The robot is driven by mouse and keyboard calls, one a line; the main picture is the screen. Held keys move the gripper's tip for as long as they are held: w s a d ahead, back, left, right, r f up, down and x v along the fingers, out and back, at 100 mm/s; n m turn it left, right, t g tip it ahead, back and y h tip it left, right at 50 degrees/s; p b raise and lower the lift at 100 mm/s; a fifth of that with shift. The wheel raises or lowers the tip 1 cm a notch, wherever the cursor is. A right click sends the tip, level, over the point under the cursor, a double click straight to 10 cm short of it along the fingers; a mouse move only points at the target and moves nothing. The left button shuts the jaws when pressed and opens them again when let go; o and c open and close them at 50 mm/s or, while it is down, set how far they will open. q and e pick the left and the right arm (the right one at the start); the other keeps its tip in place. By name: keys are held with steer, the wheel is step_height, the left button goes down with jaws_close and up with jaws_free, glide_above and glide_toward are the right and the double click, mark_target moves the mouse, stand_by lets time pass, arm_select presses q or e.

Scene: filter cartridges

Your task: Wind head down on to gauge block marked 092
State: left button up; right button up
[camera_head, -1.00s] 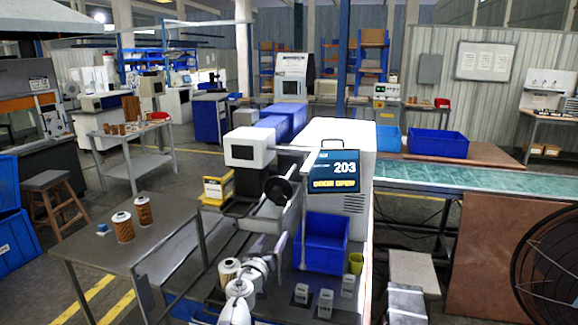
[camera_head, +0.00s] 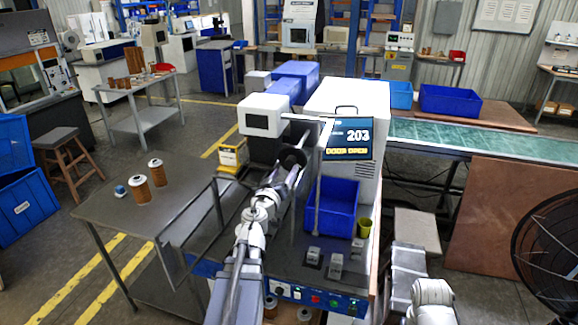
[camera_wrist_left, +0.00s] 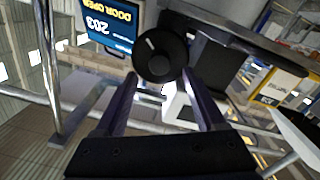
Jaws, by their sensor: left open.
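The white machine (camera_head: 345,100) has a screen (camera_head: 347,139) reading 203 and DOOR OPEN. A black handwheel (camera_head: 291,158) sits left of the screen; it also shows in the left wrist view (camera_wrist_left: 160,55), with a pale mark on its face. My left gripper (camera_wrist_left: 160,88) is open, its two fingers pointing at the handwheel. The wheel appears just beyond the fingertips; I cannot tell whether they touch it. Three small grey gauge blocks (camera_head: 313,256) (camera_head: 336,266) (camera_head: 357,247) stand on the machine's front deck; their marks are too small to read. My right gripper is out of view.
A blue bin (camera_head: 331,208) and a yellow-green cup (camera_head: 364,228) stand on the deck beside the blocks. A metal rail (camera_head: 219,205) borders the left table (camera_head: 120,207), which holds two cartridges (camera_head: 157,173). A green conveyor (camera_head: 480,146) and black fan (camera_head: 555,250) are at right.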

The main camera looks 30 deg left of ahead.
mark_target(289, 165)
arm_select(q)
steer(key=x, duration=0.5)
jaws_close()
stand_by(0.5)
